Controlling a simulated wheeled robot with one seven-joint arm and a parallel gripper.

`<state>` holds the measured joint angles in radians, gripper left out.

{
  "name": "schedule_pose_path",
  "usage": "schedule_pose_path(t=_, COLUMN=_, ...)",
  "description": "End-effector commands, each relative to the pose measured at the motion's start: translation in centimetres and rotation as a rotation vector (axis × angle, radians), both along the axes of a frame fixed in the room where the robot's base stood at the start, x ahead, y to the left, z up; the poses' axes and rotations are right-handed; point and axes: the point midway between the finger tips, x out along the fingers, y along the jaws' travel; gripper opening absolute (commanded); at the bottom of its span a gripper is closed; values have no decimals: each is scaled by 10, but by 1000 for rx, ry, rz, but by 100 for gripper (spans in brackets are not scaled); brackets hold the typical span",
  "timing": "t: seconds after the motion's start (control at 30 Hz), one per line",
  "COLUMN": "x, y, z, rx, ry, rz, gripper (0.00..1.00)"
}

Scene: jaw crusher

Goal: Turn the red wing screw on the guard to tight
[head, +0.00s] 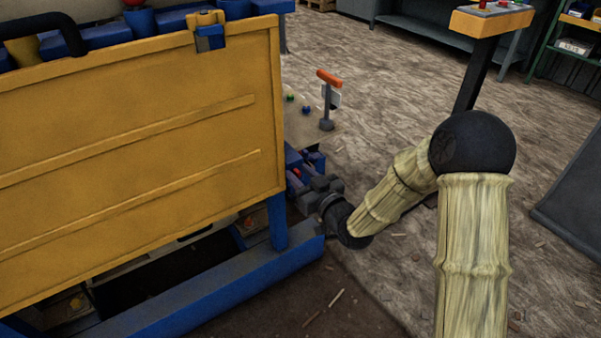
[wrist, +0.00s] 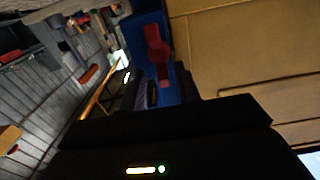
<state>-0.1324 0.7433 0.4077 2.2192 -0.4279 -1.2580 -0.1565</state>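The yellow guard (head: 140,130) fills the left of the head view, and part of it shows at the right of the wrist view (wrist: 250,50). In the wrist view the red wing screw (wrist: 155,45) stands against a blue frame part (wrist: 135,35) beside the guard's edge. My gripper (wrist: 160,82) is open, its dark fingers apart, with the lower end of the red screw in line with the gap. I cannot tell whether they touch. In the head view my gripper (head: 305,182) is beside the guard's right edge, where the screw is mostly hidden.
A blue beam (head: 220,290) runs below the guard. A blue latch (head: 209,37) sits on its top edge. An orange-topped stand (head: 328,100) and a yellow control box (head: 490,20) on a post stand behind. The floor to the right is mostly clear.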

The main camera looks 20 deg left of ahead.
Motion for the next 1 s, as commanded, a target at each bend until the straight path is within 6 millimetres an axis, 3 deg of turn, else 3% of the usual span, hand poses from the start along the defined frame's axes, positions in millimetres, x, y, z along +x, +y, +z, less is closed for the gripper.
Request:
schedule_pose_path(t=0.13, x=-2, y=3, z=0, rx=0, ry=0, rz=5, gripper=33)
schedule_pose_path(t=0.3, x=-4, y=6, z=0, rx=-1, ry=-1, rz=12, gripper=0)
schedule_pose_path(t=1.0, x=2, y=-3, z=0, rx=97, ry=116, rz=3, gripper=0)
